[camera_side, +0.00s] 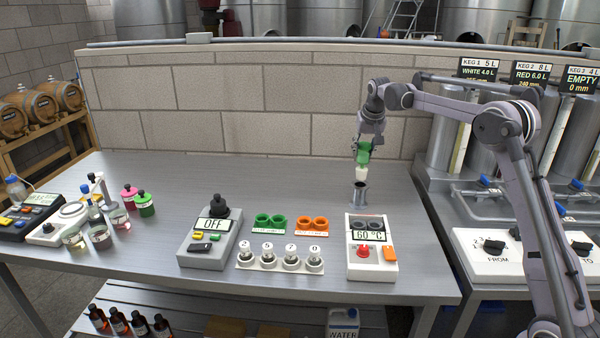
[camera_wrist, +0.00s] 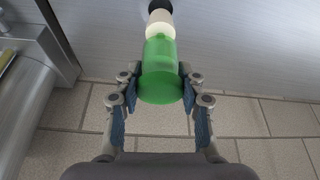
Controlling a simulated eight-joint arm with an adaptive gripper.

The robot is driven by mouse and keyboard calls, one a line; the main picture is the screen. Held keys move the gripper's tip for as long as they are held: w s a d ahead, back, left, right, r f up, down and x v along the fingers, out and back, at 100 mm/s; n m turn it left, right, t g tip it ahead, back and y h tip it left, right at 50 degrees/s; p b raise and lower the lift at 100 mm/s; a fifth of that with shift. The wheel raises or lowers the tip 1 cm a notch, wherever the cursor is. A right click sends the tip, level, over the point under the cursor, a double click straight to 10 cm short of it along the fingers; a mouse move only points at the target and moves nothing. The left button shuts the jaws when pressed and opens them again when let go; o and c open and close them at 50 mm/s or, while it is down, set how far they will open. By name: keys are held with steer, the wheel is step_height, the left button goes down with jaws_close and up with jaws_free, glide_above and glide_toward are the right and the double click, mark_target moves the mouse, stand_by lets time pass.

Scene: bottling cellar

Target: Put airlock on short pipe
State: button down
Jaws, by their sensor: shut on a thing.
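The airlock has a green body (camera_side: 363,154) and a cream lower end (camera_side: 361,173). My gripper (camera_side: 365,145) is shut on the green body and holds it upright above the bench. The short pipe (camera_side: 360,197) is a grey metal stub with a dark top, standing on the bench right below the airlock. The cream end is just over the pipe's top; I cannot tell whether they touch. In the wrist view, the green airlock (camera_wrist: 160,75) is between my gripper's fingers (camera_wrist: 157,85), its cream end pointing away toward a dark round shape, probably the pipe's top.
A white device reading 60 °C (camera_side: 372,262) stands in front of the pipe. A brick wall (camera_side: 260,135) rises behind.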

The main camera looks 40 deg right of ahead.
steer(key=shift+f, duration=1)
steer(key=shift+f, duration=0.15)
steer(key=c, duration=0.8)
jaws_free()
